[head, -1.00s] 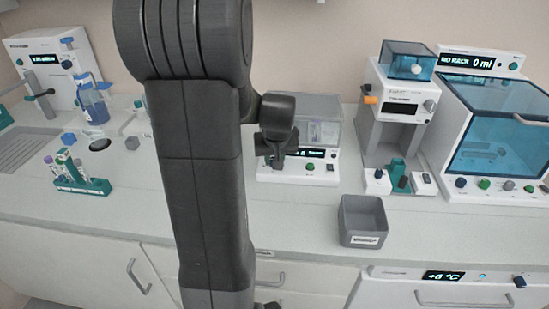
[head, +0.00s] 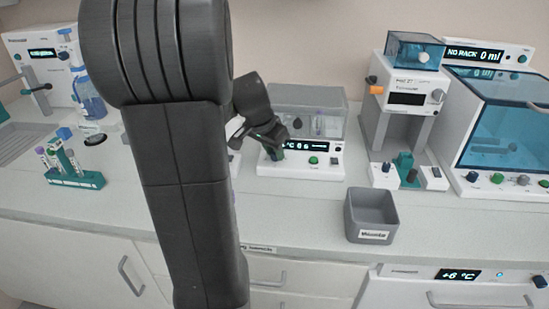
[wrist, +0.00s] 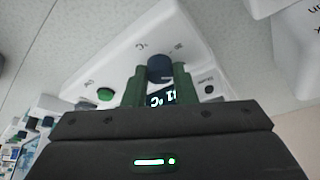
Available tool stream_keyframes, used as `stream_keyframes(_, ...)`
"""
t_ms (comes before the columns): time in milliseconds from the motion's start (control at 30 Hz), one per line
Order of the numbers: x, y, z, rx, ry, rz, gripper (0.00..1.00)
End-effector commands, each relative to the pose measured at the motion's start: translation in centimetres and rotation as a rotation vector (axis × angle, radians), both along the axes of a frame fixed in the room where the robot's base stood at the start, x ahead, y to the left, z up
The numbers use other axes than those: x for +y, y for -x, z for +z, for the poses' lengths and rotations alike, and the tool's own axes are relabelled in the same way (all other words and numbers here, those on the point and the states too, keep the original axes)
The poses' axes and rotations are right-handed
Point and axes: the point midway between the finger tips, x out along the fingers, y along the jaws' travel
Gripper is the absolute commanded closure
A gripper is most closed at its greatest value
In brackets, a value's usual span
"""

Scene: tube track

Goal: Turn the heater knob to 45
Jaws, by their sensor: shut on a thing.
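The heater (head: 310,172) is a white box with a clear-lidded top at the back middle of the bench in the head view. Its panel also shows in the wrist view (wrist: 125,50). The heater knob (wrist: 160,68) is dark blue and round, on the panel beside the lit display (wrist: 160,97). My gripper (wrist: 157,72) is shut on the knob, with one green finger on each side. In the head view my gripper (head: 276,146) is at the left of the heater's front, and the knob is hidden there. The display is partly covered and its full number cannot be read.
A green button (wrist: 105,95) lies near my finger on the panel. A grey open bin (head: 371,216) stands to the right in front. A white machine (head: 405,95) and a blue-windowed cabinet (head: 500,130) stand right. A green tube rack (head: 75,180) is at left.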

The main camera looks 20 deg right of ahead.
Motion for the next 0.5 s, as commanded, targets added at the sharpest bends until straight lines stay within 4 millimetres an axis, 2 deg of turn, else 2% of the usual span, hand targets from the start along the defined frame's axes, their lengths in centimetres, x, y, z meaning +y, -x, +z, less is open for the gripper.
stream_keyframes(200,0.08,-0.23,-0.20,-0.002,0.000,-0.179,0.98)
stream_keyframes(500,0.12,-0.36,-0.05,-0.002,-0.001,-0.348,0.98)
